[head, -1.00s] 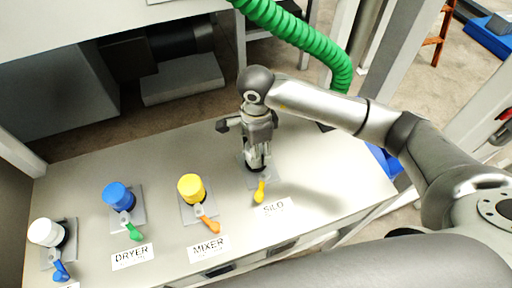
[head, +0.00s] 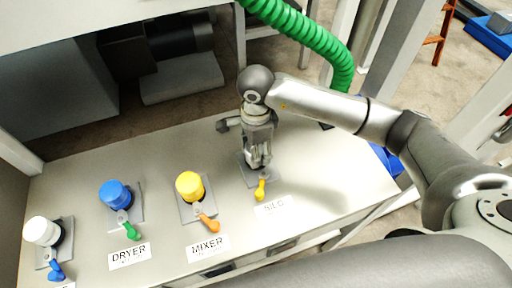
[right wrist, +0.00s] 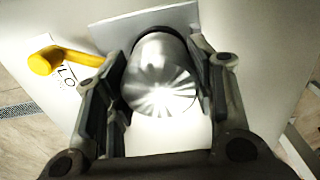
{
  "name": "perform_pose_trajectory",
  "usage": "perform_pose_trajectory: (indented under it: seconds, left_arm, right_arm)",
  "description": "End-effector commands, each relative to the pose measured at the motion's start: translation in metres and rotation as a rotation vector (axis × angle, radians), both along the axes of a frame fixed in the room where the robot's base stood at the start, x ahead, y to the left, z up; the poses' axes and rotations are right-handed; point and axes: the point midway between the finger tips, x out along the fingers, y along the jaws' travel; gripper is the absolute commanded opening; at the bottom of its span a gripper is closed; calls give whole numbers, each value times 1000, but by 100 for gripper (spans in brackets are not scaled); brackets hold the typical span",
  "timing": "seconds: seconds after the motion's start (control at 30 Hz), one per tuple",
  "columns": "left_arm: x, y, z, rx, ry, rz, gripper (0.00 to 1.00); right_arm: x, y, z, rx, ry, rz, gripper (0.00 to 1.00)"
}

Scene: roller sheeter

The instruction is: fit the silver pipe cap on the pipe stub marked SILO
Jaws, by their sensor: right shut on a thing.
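My right gripper (head: 257,162) points down over the SILO station, beside the SILO label (head: 273,207). It is shut on the silver pipe cap (right wrist: 160,85), a shiny round cap between its two fingers in the right wrist view. A dark ring shows just behind the cap, above the station's grey plate (right wrist: 145,25). The cap is in line with the SILO stub, which is mostly hidden; I cannot tell if it is seated. The station's yellow lever (head: 260,190) also shows in the right wrist view (right wrist: 75,59). My left gripper is not in view.
To the left on the bench (head: 330,180) stand stubs with a yellow cap (head: 189,185) at MIXER, a blue cap (head: 115,194) at DRYER and a white cap (head: 41,231). A green hose (head: 305,35) hangs behind. The bench right of SILO is clear.

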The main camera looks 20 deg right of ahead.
Motion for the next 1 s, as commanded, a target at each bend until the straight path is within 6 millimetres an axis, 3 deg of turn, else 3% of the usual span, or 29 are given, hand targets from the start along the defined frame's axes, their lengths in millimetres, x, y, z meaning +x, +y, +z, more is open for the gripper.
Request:
perform_pose_trajectory:
  seconds: [0.17,0.2,0.37,0.77,1.0]
  left_arm:
    - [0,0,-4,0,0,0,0]
    - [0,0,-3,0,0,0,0]
    - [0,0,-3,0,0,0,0]
    - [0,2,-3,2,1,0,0]
    - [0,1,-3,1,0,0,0]
  right_arm:
    - [0,0,-3,0,-1,0,23]
    - [0,0,-2,0,-1,0,55]
    - [0,0,-2,0,0,0,75]
    - [1,0,2,0,-1,0,76]
    - [2,0,43,1,-6,1,76]
